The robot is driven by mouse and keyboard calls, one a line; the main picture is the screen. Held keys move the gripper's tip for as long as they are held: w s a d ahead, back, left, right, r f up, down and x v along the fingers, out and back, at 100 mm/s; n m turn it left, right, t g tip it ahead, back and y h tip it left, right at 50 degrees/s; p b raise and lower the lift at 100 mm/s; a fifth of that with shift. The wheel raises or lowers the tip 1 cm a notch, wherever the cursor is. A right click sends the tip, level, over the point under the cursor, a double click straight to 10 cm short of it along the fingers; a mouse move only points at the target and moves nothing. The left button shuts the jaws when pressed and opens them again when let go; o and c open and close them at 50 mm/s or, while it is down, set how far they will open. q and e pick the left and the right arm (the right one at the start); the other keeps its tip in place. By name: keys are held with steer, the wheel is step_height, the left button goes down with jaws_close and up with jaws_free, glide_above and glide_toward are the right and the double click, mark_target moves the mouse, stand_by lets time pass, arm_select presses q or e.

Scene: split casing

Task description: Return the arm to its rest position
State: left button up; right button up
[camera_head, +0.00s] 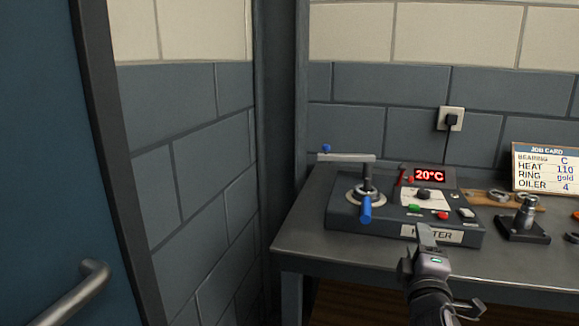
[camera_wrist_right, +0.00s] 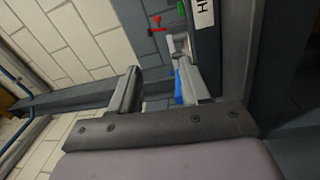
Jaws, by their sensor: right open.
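My right gripper (camera_head: 426,236) is in front of the heater, at the table's front edge in the head view. Its jaws (camera_wrist_right: 160,88) stand apart in the right wrist view, with nothing held between them. The dark heater box (camera_head: 345,218) sits on the table behind the gripper, and part of its front is hidden by the gripper. The blue-handled lever (camera_head: 365,208) of the heater also shows beyond the jaws in the wrist view (camera_wrist_right: 178,88). My left gripper is not in view.
The grey table (camera_head: 310,242) has free room left of the heater. A job card (camera_head: 545,168) stands at the back right. A metal fitting on a dark base (camera_head: 523,228) stands right of the heater. A blue door with a handle (camera_head: 75,295) is at the left.

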steer(key=s+a+f+m+g+y+p, duration=0.1)
steer(key=s+f+m+g+y+p, duration=0.1)
steer(key=s+f, duration=0.5)
steer(key=s+a+f+m+g+y+p, duration=0.1)
steer(key=s+f+m+g+y, duration=0.2)
steer(key=f, duration=0.6)
steer(key=s+a+f+m+g+y+p, duration=0.1)
steer(key=s+f+m, duration=0.2)
steer(key=s, duration=0.6)
steer(key=s+a+f+m+g+y+p, duration=0.1)
steer(key=s+f, duration=0.4)
steer(key=s, duration=0.5)
steer(key=shift+s+a+f+m+g+p, duration=0.15)
steer(key=shift+a+f+m+g+p, duration=0.15)
steer(key=shift+m+g+p, duration=0.65)
